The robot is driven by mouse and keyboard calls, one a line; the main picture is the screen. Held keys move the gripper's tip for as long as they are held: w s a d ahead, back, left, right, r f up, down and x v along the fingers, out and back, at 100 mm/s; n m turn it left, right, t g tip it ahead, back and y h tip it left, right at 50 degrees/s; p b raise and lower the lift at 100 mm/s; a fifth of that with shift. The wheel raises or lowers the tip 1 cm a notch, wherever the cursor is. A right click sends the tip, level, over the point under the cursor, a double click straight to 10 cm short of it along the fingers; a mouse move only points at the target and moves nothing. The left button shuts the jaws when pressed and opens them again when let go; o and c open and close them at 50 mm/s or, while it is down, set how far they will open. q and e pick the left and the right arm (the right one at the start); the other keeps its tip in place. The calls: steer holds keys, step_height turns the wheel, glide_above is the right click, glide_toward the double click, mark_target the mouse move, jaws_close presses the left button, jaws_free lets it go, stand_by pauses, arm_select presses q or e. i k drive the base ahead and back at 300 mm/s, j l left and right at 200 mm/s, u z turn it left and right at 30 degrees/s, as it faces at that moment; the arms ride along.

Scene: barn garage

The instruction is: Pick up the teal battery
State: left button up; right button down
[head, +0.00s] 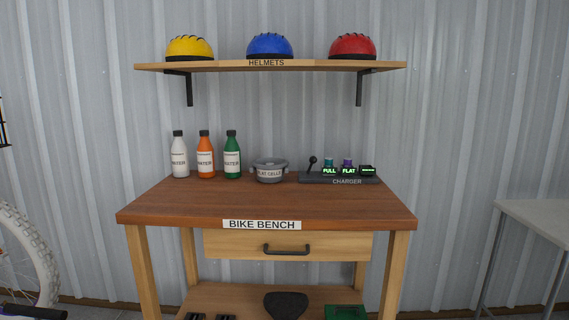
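The teal battery (328,162) stands upright in the charger (311,179) at the back right of the bike bench. Only its upper part shows above a lit green sign that reads FULL. A purple battery (348,162) stands just to its right, above a sign that reads FLAT. Another lit display (367,170) to the right has no battery showing above it. A black lever (312,163) rises at the charger's left end. Neither of my grippers is in view.
The bench top (240,204) is clear in front. A grey bowl labelled FLAT CELLS (270,172) stands left of the charger, with several bottles (205,158) farther left. A helmet shelf (225,67) hangs above. A drawer (230,243) is closed. A white table (530,211) stands right.

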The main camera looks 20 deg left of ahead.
mark_target(328, 161)
steer(key=i+l+u, duration=0.35)
steer(key=i+l, duration=0.15)
steer(key=l, duration=0.15)
steer(key=i+l+u, duration=0.15)
steer(key=l, duration=0.2)
steer(key=i+l, duration=0.2)
steer(key=l, duration=0.15)
steer(key=i+l+u, duration=0.1)
steer(key=l, duration=0.25)
steer(key=i+l, duration=0.3)
steer(key=l+u, duration=0.05)
steer(key=l, duration=0.05)
